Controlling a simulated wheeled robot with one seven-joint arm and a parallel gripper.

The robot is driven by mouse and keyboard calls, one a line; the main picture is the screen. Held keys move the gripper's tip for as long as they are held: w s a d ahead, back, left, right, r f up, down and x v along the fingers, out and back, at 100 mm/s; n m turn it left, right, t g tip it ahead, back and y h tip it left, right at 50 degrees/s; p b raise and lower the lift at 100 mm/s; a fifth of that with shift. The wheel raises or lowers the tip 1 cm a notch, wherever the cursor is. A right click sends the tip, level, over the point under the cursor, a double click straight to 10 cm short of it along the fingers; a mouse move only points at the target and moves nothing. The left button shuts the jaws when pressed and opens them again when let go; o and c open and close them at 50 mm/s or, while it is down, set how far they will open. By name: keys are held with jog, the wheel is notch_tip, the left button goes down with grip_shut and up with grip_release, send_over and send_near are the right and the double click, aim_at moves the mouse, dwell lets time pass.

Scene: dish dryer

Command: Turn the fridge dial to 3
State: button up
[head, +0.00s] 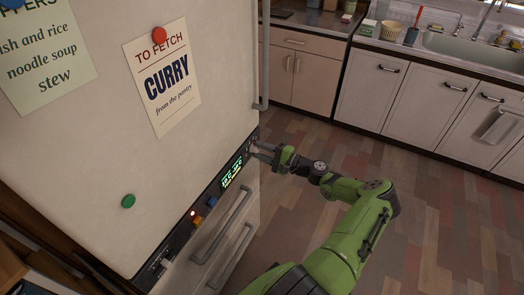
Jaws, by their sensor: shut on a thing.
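The fridge (95,145) fills the left of the head view. A dark control strip (208,202) runs slantwise across its front, below the upper door. A green lit display (232,171) sits on the strip. My gripper (257,152) is at the strip's right end, just right of the display, reaching in from the right. It is shut on the fridge dial, which is mostly hidden by the fingers and very small here. The number the dial points to cannot be read.
A red light, an orange button (197,220) and a blue button (211,202) sit left of the display. Drawer handles (222,228) stick out below the strip. A long door handle (264,55) stands above. The floor (440,220) on the right is clear up to the cabinets (385,95).

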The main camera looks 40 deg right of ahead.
jog(key=shift+m, duration=0.7)
jog(key=o, duration=1)
jog(key=shift+o, duration=0.2)
jog(key=p+v, duration=0.1)
jog(key=v, duration=1.4)
jog(key=shift+s+p, duration=0.35)
jog(key=shift+s, duration=0.05)
jog(key=shift+d, duration=0.1)
